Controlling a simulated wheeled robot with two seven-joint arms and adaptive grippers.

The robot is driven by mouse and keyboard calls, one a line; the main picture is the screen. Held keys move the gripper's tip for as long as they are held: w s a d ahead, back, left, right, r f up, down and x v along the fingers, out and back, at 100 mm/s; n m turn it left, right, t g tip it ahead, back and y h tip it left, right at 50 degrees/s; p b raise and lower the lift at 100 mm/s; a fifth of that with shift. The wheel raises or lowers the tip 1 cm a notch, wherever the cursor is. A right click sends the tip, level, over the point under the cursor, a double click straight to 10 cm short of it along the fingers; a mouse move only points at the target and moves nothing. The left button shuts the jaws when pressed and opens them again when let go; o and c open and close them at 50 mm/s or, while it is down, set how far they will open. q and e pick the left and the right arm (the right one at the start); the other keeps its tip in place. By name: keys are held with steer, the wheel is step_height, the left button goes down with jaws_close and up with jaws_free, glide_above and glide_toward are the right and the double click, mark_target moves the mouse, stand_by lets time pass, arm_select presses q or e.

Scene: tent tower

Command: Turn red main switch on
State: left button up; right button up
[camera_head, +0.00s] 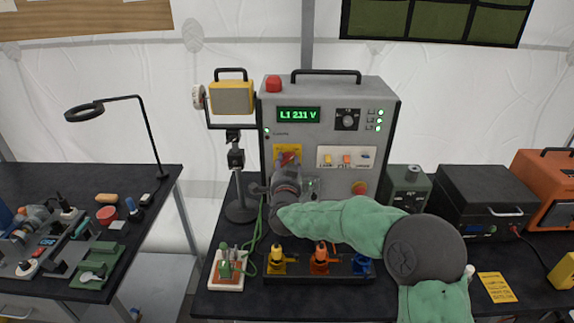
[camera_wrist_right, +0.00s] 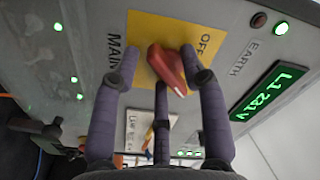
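The red main switch is a red handle (camera_wrist_right: 168,68) on a yellow plate (camera_wrist_right: 150,28) with the words MAIN and OFF, on the front of a grey cabinet (camera_head: 385,112). In the head view the yellow plate (camera_head: 288,149) shows just above my right gripper (camera_head: 287,170), which partly hides the switch. In the wrist view my right gripper (camera_wrist_right: 160,70) has its dark fingers spread on both sides of the handle, with a gap at the left. The handle lies slanted between them; contact with the right finger is unclear. My left gripper is not in view.
A green display (camera_head: 299,115) on the cabinet reads about L1 231 V. A yellow work lamp (camera_head: 231,98) on a stand is left of the cabinet. Yellow, orange and blue connectors (camera_head: 319,260) stand below my right arm. A black case (camera_head: 484,190) is at the right.

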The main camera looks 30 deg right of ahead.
steer(key=shift+a, duration=0.1)
steer(key=v, duration=1.2)
